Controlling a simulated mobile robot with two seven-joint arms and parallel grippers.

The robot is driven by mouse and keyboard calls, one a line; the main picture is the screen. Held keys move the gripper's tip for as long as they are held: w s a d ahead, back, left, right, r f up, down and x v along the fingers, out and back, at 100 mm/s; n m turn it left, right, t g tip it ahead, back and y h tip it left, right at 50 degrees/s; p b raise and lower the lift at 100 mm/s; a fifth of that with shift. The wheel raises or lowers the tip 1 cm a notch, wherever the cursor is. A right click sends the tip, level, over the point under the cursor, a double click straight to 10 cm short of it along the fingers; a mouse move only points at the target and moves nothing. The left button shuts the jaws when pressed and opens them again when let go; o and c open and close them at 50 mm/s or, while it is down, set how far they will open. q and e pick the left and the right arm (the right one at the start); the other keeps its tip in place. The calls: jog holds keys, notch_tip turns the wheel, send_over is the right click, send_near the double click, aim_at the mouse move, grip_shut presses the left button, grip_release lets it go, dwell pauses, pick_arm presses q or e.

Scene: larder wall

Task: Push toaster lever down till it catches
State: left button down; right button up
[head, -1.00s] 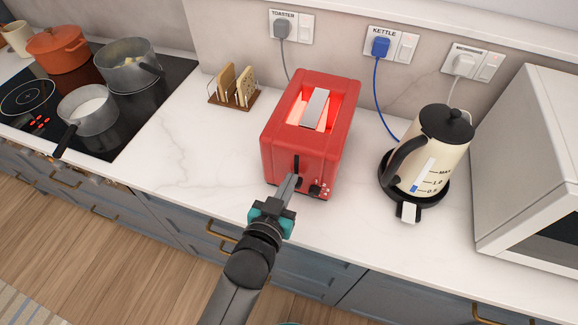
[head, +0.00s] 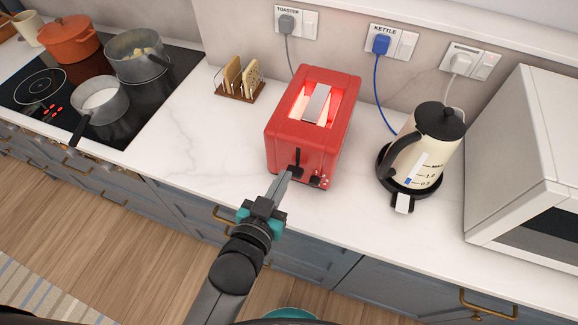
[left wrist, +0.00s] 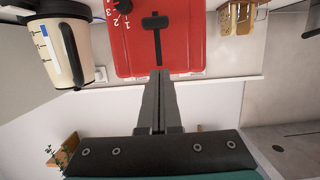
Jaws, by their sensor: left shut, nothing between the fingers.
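The red toaster (head: 312,130) stands on the white counter, its slots glowing orange-red inside. Its black lever (head: 295,170) sits at the lower end of the dark slot in the front face. In the left wrist view, which is upside down, the lever (left wrist: 155,22) is a T-shaped knob at the slot's counter-side end. My left gripper (head: 286,174) is shut and empty, just in front of the toaster's face. Its fingertips (left wrist: 160,72) appear apart from the lever in the wrist view. My right gripper is not in view.
The cream kettle (head: 426,150) stands right of the toaster, with a white microwave (head: 520,140) beyond. A toast rack (head: 238,80) is behind left. Pots stand on the black hob (head: 40,90) at far left. The counter left of the toaster (head: 200,140) is clear.

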pick_arm(q)
jog(key=shift+v, duration=2.4)
jog(key=shift+f, duration=0.15)
jog(key=s+a+f+g+y+b, duration=0.1)
jog(key=s+a+f+g+b, duration=0.15)
jog(key=f, duration=0.85)
jog(key=s+a+f+g+b, duration=0.1)
jog(key=s+f+g+b, duration=0.2)
jog(key=f, duration=0.8)
jog(key=s+a+f+g+y+b, duration=0.15)
jog(key=f+b, duration=0.25)
jog(key=f, duration=0.7)
jog(key=s+a+f+g+y+b, duration=0.1)
jog(key=s+a+f+g+b, duration=0.2)
jog(key=s+f, duration=0.7)
jog(key=s+a+f+n+g+y+b, duration=0.1)
jog(key=s+a+f+g+b, duration=0.2)
jog(key=s+f, duration=0.7)
jog(key=a+f+b, duration=0.2)
jog(key=a+f, duration=0.1)
jog(key=shift+a+f, duration=0.2)
jog(key=shift+a, duration=0.15)
